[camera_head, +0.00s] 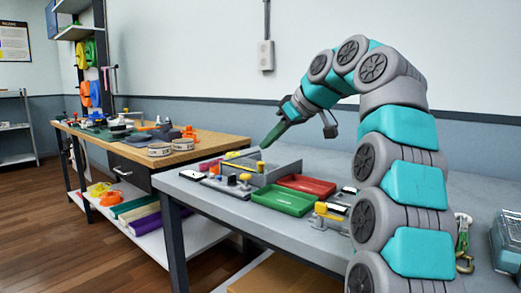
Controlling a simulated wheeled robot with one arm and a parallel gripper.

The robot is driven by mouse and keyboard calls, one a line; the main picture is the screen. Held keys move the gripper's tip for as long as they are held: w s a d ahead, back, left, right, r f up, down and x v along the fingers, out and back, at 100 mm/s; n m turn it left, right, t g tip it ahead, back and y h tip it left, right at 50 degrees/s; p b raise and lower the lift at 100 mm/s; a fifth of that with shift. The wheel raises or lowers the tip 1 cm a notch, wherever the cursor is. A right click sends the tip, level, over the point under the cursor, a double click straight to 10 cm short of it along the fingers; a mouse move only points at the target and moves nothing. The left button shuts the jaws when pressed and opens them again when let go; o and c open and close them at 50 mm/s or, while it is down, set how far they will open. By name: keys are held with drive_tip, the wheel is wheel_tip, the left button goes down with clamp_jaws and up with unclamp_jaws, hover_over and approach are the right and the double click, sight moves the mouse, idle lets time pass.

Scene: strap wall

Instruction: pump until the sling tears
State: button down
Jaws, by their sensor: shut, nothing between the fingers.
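My gripper (275,133) is at the end of my raised arm, its dark green fingers shut and pointing down and left. It hangs above a grey open-topped frame (283,171) on the grey bench, apart from it as far as I can tell. Yellow-topped posts (245,178) stand at the frame's near left side. A small device with a yellow bar (330,210) sits nearer the front edge; I cannot tell which part is the pump. A green strap-like piece with metal fittings (463,232) shows right of my arm; I cannot tell whether it is the sling.
A red tray (306,185) and a green tray (283,200) lie on the grey bench (215,197). A wooden-topped bench (216,146) with tape rolls (159,150) and tools stands at the left. Coloured straps (90,53) hang behind it. My arm hides part of the grey bench.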

drive_tip(key=shift+v, duration=0.8)
drive_tip(key=shift+s+r, duration=0.1)
drive_tip(key=shift+r, duration=0.05)
idle(1.2)
